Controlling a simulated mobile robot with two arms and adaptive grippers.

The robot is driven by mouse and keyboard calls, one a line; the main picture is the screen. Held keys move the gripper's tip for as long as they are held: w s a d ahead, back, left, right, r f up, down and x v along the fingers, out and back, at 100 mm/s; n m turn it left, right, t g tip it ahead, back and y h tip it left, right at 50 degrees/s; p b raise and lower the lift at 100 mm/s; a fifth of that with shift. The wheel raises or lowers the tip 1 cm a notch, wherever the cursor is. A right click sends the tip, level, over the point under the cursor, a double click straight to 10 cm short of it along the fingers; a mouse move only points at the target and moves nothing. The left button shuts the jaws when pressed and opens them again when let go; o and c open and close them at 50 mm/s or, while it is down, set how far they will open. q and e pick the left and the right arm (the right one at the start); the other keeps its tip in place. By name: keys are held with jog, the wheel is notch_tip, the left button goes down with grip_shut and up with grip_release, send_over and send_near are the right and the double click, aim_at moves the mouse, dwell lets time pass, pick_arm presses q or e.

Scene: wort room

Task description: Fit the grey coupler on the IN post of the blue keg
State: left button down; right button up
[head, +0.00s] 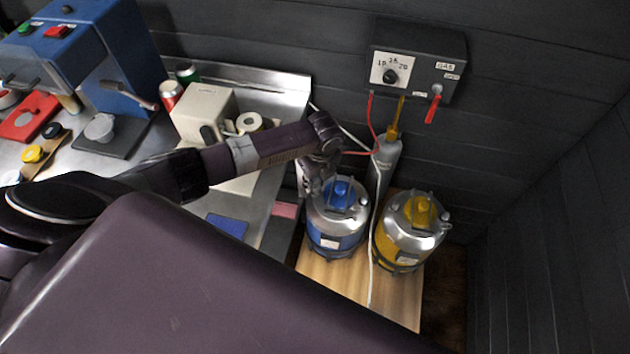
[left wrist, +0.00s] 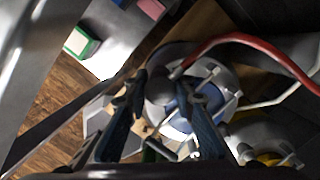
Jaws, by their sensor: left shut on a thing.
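The blue keg (head: 333,240) stands upright on a wooden board, with a steel top and a blue cap in the middle. My left gripper (head: 312,186) is at the upper left edge of the keg's top. In the left wrist view my left gripper (left wrist: 166,92) is shut on the grey coupler (left wrist: 159,86), a rounded grey piece with the red hose (left wrist: 235,38) running off to the right. The blue keg's top (left wrist: 218,78) lies behind the coupler and fingers. I cannot make out the IN post or whether the coupler touches it. My right gripper is not in view.
A yellow keg (head: 394,253) stands close on the right of the blue keg. A grey gas cylinder (head: 389,155) stands behind, below the wall gas box (head: 414,68). A pale hose (head: 373,240) hangs between the kegs. A steel counter (head: 286,100) with machines is on the left.

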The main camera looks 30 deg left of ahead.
pick_arm(q)
jog(key=shift+f, duration=0.45)
dwell(1.1)
jog(key=c, duration=1)
grip_release()
jog(key=shift+r+p, duration=3.5)
jog(key=shift+p, duration=0.15)
